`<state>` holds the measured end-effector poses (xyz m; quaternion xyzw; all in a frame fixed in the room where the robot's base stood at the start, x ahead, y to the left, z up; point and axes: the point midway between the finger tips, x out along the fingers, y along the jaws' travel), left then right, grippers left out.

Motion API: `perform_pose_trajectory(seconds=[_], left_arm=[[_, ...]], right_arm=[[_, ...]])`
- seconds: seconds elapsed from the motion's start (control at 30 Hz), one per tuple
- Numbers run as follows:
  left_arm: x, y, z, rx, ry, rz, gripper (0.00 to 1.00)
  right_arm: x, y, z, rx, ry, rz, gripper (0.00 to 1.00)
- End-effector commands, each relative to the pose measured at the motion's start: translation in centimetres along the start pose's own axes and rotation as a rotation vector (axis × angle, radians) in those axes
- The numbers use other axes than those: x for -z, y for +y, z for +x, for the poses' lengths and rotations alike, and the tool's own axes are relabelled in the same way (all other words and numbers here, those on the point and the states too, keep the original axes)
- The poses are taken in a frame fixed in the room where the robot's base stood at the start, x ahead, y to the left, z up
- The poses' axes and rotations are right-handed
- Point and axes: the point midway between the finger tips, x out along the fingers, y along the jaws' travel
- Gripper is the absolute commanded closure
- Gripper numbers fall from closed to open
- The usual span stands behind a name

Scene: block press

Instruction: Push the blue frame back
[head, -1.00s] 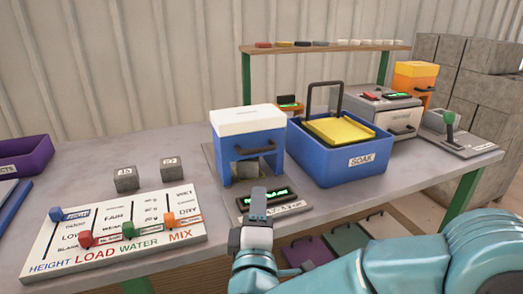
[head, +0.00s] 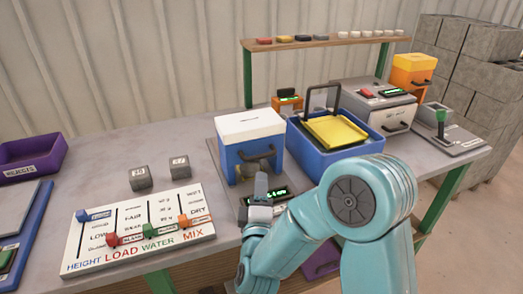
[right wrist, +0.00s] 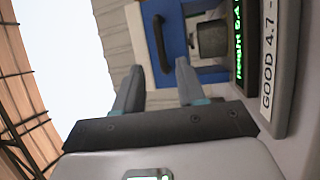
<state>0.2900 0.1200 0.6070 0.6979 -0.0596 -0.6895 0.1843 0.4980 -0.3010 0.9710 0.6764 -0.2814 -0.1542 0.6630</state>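The blue frame (head: 239,161) with a white top (head: 250,124) stands on its grey base in the middle of the table. A dark bar handle (head: 254,156) crosses its front; the handle (right wrist: 162,42) also shows in the right wrist view. A grey block (right wrist: 211,39) sits inside the frame's opening. My left gripper is not in view.
A green-lit display (head: 270,197) is on the base beside my right gripper. A blue tub (head: 340,157) with a yellow insert stands close right. Left are a slider board (head: 140,225) and two grey cubes (head: 140,178).

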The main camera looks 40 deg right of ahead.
Motion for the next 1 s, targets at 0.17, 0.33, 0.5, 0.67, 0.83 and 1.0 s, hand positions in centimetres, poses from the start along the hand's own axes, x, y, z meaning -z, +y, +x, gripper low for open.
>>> perform_pose_trajectory(seconds=[0.17,0.33,0.5,0.67,0.83,1.0], left_arm=[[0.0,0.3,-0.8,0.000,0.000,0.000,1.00],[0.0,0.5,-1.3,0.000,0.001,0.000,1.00],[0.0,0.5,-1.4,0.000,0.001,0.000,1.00],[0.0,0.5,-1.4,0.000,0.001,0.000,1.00],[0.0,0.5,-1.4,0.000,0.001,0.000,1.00],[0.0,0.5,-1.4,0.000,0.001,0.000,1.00]], right_arm=[[-0.1,0.2,4.5,-0.003,-0.004,-0.001,0.60],[-0.1,0.1,7.5,-0.002,-0.002,-0.001,0.60],[0.0,0.0,9.0,-0.001,-0.001,-0.002,0.60],[0.0,0.0,9.4,0.000,0.001,-0.001,0.60],[0.0,0.0,9.3,0.000,0.001,-0.001,0.64],[0.0,0.0,9.3,0.000,0.001,-0.001,1.00]])
